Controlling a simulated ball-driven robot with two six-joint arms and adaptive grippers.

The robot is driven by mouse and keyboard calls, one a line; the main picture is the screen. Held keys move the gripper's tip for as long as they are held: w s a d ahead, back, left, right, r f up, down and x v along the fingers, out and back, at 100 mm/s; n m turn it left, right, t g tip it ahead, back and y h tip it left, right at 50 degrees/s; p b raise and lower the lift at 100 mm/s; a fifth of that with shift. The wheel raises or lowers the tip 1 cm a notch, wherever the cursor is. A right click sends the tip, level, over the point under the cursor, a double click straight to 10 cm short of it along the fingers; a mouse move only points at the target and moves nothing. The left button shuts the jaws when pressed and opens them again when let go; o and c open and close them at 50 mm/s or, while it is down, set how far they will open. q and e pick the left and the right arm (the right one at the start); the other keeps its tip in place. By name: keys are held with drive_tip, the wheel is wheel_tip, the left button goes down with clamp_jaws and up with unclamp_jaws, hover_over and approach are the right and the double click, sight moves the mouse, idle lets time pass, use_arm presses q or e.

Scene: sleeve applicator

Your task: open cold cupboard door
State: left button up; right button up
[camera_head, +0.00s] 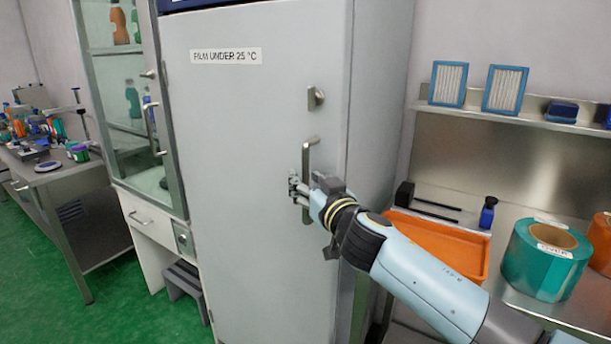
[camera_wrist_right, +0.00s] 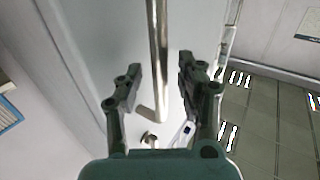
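The cold cupboard door (camera_head: 245,150) is a tall pale grey panel labelled "FILM UNDER 25 °C" and looks shut. Its vertical metal bar handle (camera_head: 307,160) is near the door's right edge, below a small metal lock or latch (camera_head: 316,97). My right gripper (camera_head: 296,187) is at the lower part of the handle. In the right wrist view, the two fingers of my right gripper (camera_wrist_right: 159,72) are spread, and the handle bar (camera_wrist_right: 158,45) runs lengthwise in the gap between them. Neither finger visibly presses on the bar. My left gripper is not in view.
A glass-fronted cabinet (camera_head: 125,80) stands left of the cupboard. To the right are an orange tray (camera_head: 440,245), a teal roll (camera_head: 543,262) and a shelf with blue-framed filters (camera_head: 505,90). Green floor (camera_head: 110,310) is clear at the front left.

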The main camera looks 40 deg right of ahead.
drive_tip(key=shift+w+d, duration=0.1)
drive_tip(key=shift+w, duration=0.45)
drive_tip(key=shift+c, duration=0.2)
clamp_jaws()
drive_tip(key=shift+w+f, duration=0.1)
